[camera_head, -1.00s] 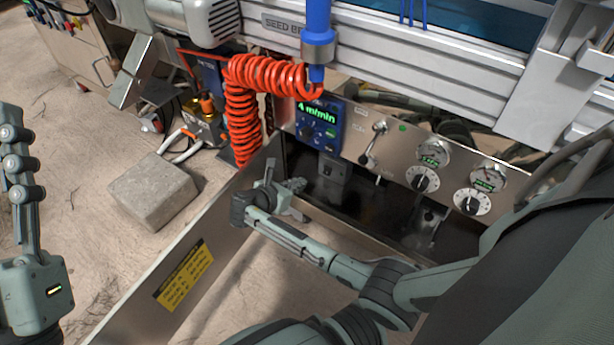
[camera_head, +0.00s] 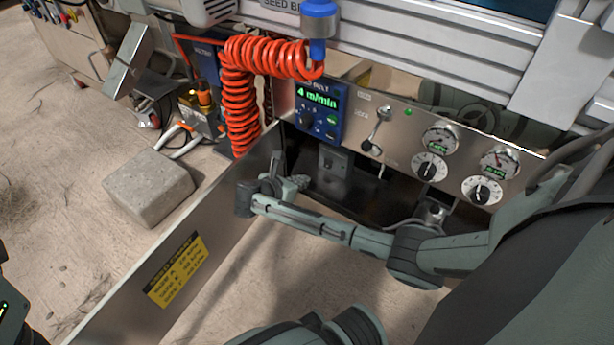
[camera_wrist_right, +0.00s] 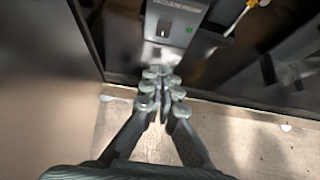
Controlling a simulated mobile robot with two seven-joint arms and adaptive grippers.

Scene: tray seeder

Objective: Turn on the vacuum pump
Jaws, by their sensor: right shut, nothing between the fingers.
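The vacuum pump box (camera_wrist_right: 174,27) is a dark grey box with a lettered label, a small pale switch plate (camera_wrist_right: 163,28) and a green light (camera_wrist_right: 189,30). It is at the top of the right wrist view. In the head view the box (camera_head: 334,161) sits low behind the control panel. My right gripper (camera_wrist_right: 162,76) is shut and empty, its fingertips pointing at the box from just below it in that view. In the head view my right gripper (camera_head: 296,183) is left of and below the box. Only an edge of my left gripper (camera_head: 10,312) shows at the lower left.
A metal side plate with a yellow label (camera_head: 175,270) stands left of my right arm. The control panel (camera_head: 400,143) carries a belt display (camera_head: 318,100), a lever, dials and gauges. A red coiled hose (camera_head: 240,110) hangs nearby. A concrete block (camera_head: 148,187) lies on the floor.

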